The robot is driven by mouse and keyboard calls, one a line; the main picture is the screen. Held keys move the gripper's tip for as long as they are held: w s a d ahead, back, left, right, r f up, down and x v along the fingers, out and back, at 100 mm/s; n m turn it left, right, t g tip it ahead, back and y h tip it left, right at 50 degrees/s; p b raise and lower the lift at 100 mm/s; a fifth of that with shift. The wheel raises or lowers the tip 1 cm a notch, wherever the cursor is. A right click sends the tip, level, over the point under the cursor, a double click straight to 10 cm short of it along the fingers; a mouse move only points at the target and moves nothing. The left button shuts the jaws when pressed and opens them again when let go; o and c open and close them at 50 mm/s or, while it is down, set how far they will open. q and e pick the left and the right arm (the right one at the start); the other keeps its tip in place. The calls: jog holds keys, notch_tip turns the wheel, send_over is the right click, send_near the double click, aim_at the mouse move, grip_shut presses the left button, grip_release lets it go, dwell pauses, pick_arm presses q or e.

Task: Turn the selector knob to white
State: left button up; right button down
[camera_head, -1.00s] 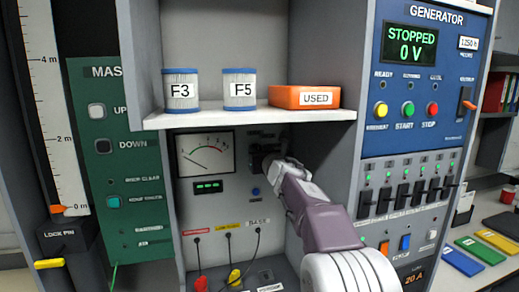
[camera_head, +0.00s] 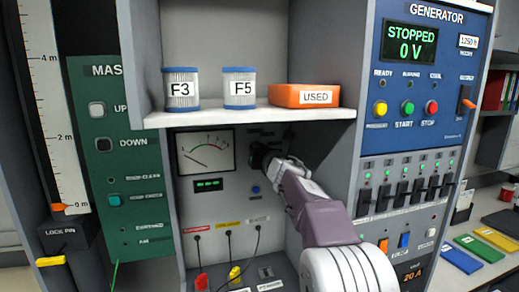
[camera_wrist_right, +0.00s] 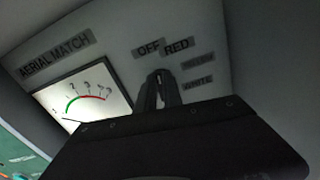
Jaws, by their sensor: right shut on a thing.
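The selector knob (camera_wrist_right: 162,76) is on the grey panel beside the meter, mostly hidden by my gripper; only a small part shows between the fingers in the right wrist view. Around it are the labels OFF, RED, a dim unreadable one, and WHITE (camera_wrist_right: 198,83). My right gripper (camera_head: 258,158) reaches the panel just right of the meter in the head view. In the wrist view its fingers (camera_wrist_right: 161,88) are closed around the knob, below OFF and RED. The knob's exact pointing direction cannot be told. My left gripper is out of view.
The aerial match meter (camera_head: 206,152) is left of the knob. A shelf (camera_head: 250,118) overhangs it, carrying filters F3 (camera_head: 181,90) and F5 (camera_head: 239,89) and an orange USED box (camera_head: 304,96). Cables hang below. The generator panel (camera_head: 412,85) stands to the right.

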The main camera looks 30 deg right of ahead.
jog(key=m+p, duration=0.1)
jog(key=m, duration=0.6)
jog(key=f+m+p, duration=0.1)
jog(key=m, duration=0.6)
jog(key=m+p, duration=0.2)
jog(key=m, duration=0.6)
jog(key=shift+s+d+f, duration=0.1)
jog(key=shift+d+f, duration=0.3)
jog(key=shift+f+m, duration=0.1)
jog(key=shift+m, duration=0.3)
jog(key=c, duration=1.5)
grip_release()
jog(key=shift+s, duration=0.1)
jog(key=b+v, duration=0.1)
jog(key=v, duration=0.8)
